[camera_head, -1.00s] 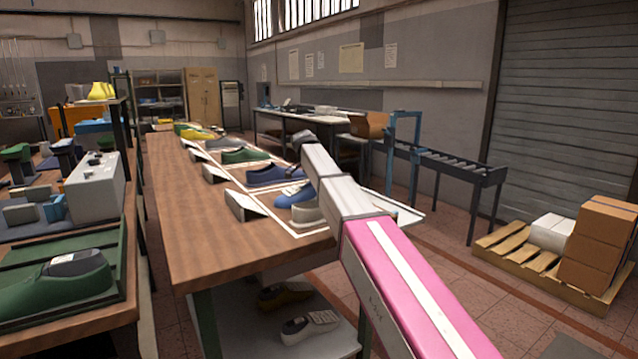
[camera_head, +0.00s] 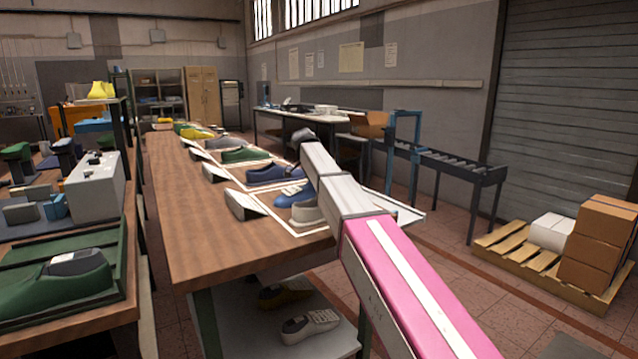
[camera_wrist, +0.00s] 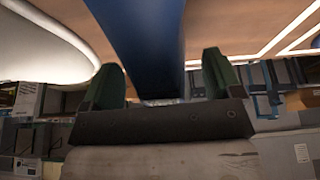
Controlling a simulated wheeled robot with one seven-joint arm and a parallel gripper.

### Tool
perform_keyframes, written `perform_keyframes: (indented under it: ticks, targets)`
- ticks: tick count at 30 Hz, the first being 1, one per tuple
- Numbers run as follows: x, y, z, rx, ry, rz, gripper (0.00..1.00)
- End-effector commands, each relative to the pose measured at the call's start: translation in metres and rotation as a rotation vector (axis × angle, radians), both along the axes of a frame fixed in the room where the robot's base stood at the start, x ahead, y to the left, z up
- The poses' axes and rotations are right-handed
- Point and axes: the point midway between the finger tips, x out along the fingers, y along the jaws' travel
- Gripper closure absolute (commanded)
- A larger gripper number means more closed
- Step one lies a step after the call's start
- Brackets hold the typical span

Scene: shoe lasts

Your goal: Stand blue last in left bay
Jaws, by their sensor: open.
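The blue last (camera_head: 293,194) lies on the long wooden table at a white-outlined mat in the head view, partly hidden by my arm. A light grey last (camera_head: 306,213) stands close beside it. In the wrist view my gripper (camera_wrist: 162,80) is open, with a green-padded finger on each side of the blue last (camera_wrist: 145,35). I cannot tell whether the pads touch it. The gripper itself is hidden behind my arm in the head view. The nearest outlined mat (camera_head: 270,222) shows brown inside its white border; I cannot make out which bay is left.
A dark blue last (camera_head: 275,175), a green last (camera_head: 245,155) and a yellow last (camera_head: 197,134) lie farther along the table. White angled plates (camera_head: 243,205) stand along the mats' left side. The table's left strip (camera_head: 185,215) is clear.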

Motion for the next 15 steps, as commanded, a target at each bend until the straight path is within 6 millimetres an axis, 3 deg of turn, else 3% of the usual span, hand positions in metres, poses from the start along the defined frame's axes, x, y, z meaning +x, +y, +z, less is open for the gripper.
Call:
perform_keyframes:
  ticks: [15]
  targets:
    - [-0.017,0.028,0.080,0.000,-0.001,0.000,0.15]
